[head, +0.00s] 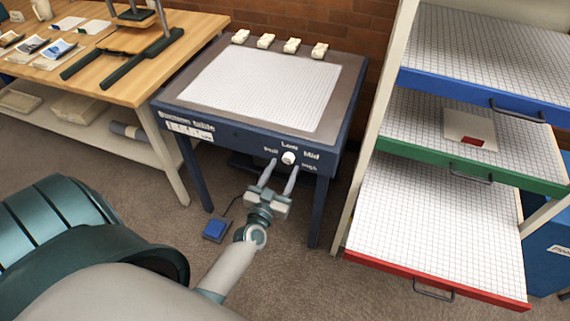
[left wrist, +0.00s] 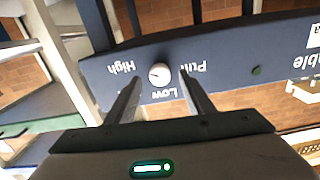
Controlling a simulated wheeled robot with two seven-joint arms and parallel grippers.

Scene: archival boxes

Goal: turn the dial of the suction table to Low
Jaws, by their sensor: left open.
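The suction table (head: 240,137) has a dark blue frame and a white gridded top. Its white round dial (head: 289,158) sits on the front panel, with Low above it, Mid and High to its right and a word like Full to its left. My left gripper (head: 286,164) is open, in front of the panel, its fingers pointing at the dial. In the left wrist view the dial (left wrist: 159,73) shows between the two fingertips, with a gap on each side; the labels are upside down there and Mid is hidden. I cannot tell where the dial points. My right gripper is not in view.
Several small cream blocks (head: 266,41) line the table's back edge. A blue pedal (head: 216,229) lies on the floor below. A wooden workbench (head: 130,88) stands at left. A rack with blue, green and red gridded trays (head: 430,230) stands close at right.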

